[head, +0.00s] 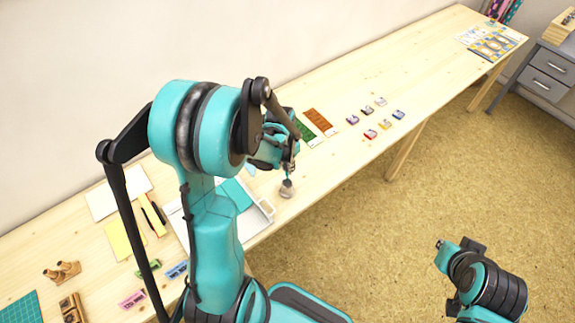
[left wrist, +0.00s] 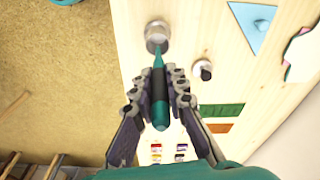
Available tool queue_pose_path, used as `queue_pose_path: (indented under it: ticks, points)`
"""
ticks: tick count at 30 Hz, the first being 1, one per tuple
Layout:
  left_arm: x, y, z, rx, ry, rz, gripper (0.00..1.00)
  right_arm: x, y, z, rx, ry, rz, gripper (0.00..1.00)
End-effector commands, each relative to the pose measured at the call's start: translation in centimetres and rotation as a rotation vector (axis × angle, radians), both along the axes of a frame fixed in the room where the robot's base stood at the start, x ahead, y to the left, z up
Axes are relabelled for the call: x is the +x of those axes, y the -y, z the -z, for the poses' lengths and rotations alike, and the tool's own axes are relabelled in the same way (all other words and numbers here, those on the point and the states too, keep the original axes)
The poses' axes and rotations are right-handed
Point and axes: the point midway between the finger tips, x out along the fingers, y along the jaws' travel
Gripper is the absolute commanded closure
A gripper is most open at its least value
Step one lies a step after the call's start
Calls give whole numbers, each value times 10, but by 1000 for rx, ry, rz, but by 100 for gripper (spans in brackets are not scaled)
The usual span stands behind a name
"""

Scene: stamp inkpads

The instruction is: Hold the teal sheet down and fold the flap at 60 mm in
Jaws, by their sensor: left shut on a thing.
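The teal sheet (head: 236,193) lies on a white board (head: 176,228) at the middle left of the head view, partly hidden behind my left arm. I cannot make out a fold or flap. My left gripper (head: 288,168) is beyond the board's right end, off the sheet. In the left wrist view, it is shut on a slim teal and black tool (left wrist: 158,92). The tool's thin tip points to a grey round pot (left wrist: 157,33); I cannot tell if they touch. The pot also shows in the head view (head: 287,189). My right gripper (head: 443,246) is over the floor, clear of the table.
Green (head: 305,131) and brown (head: 319,121) strips lie behind my left gripper. Several small coloured inkpads (head: 370,134) stand farther right. A yellow sheet (head: 124,242), stamps (head: 62,271) and a cutting mat (head: 20,309) lie at left.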

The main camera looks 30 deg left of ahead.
Motion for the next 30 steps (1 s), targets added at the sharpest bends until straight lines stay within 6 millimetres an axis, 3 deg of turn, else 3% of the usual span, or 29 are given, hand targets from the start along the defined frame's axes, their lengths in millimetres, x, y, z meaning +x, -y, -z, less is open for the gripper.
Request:
queue_pose_path:
  ticks: [15,29,30]
  points:
    - [0,0,46,0,0,0,100,0,0,42,0,0,0,100]
    - [0,0,52,0,0,0,100,0,0,47,0,0,0,100]
    - [0,0,52,0,0,0,79,0,0,47,0,0,0,100]
